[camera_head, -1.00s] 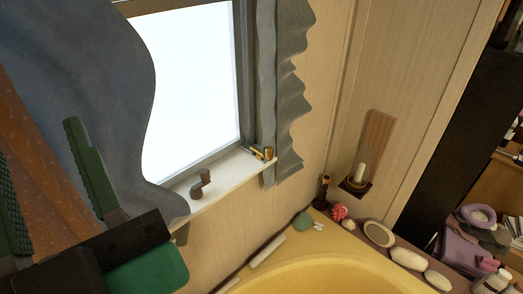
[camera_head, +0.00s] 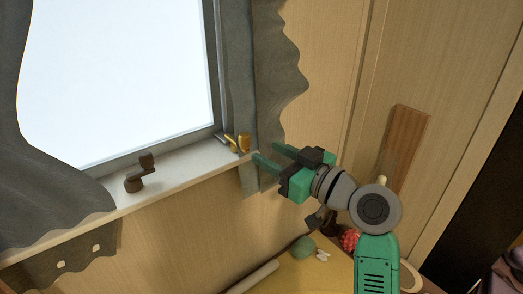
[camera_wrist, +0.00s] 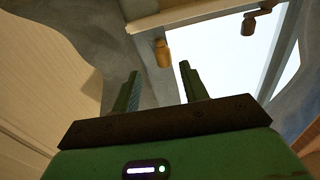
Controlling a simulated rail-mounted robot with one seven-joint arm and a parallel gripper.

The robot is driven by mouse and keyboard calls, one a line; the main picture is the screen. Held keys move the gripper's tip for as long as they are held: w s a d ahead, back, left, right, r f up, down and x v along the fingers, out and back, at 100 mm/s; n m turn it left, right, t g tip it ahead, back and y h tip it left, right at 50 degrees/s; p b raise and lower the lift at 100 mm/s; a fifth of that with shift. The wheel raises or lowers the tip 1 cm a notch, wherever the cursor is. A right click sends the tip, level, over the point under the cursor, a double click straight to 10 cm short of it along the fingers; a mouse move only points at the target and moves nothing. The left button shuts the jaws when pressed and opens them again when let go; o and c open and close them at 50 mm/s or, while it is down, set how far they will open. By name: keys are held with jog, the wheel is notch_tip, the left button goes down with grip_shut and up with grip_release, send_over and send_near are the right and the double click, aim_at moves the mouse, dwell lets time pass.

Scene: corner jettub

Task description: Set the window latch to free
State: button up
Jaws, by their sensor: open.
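A small brass-coloured fitting (camera_head: 243,143), which looks like the window latch, sits at the right end of the window sill, by the lower corner of the frame. It also shows in the wrist view (camera_wrist: 161,53), beyond the fingers and between their tips in the picture. My gripper (camera_head: 268,154) is open and empty, just right of the fitting, with its fingers pointing left towards it. In the wrist view my gripper (camera_wrist: 159,72) has both fingers apart. I see no contact with the fitting. Whether the latch is locked or free I cannot tell.
A dark crank handle (camera_head: 136,182) stands further left on the white sill (camera_head: 190,163). A grey curtain (camera_head: 272,80) hangs close behind my fingers, and another (camera_head: 50,180) hangs at left. A wooden wall board (camera_head: 408,140) is at right. Small items lie on the tub edge below.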

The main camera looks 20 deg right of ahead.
aim_at(249, 144)
jog(key=x, duration=0.8)
jog(key=shift+s+a+r+p, duration=0.1)
jog(key=shift+a+p, duration=0.25)
jog(key=shift+p, duration=0.05)
grip_shut()
